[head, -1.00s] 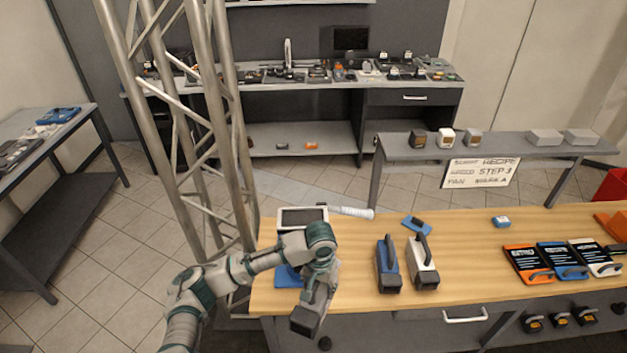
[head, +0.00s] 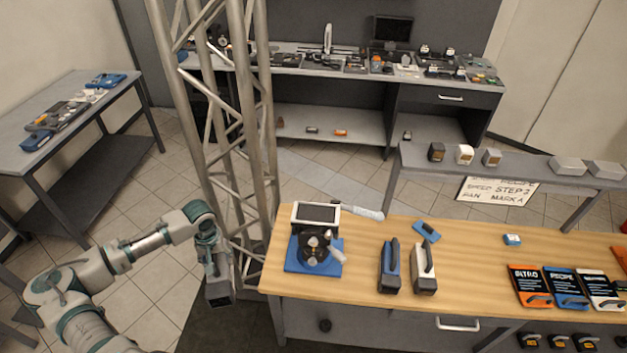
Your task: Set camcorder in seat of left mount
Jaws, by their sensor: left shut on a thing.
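My left gripper (head: 214,280) points down just off the table's left end, with its fingers hard to make out. It is shut on the camcorder, a dark grey box (head: 220,298) mostly hidden by the gripper. The mount (head: 317,250) stands at the table's left end, right of the gripper. It has a dark round body with light knobs, a white-framed screen (head: 316,213) behind it and a blue base plate (head: 296,258). Its seat is too small to make out. The held box is apart from the mount. My right gripper is not in view.
A blue camcorder-like unit (head: 389,267) and a white one (head: 424,268) stand right of the mount on the wooden table (head: 465,265). A metal truss (head: 262,130) rises behind the table's left end. Labelled cases (head: 570,287) lie far right.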

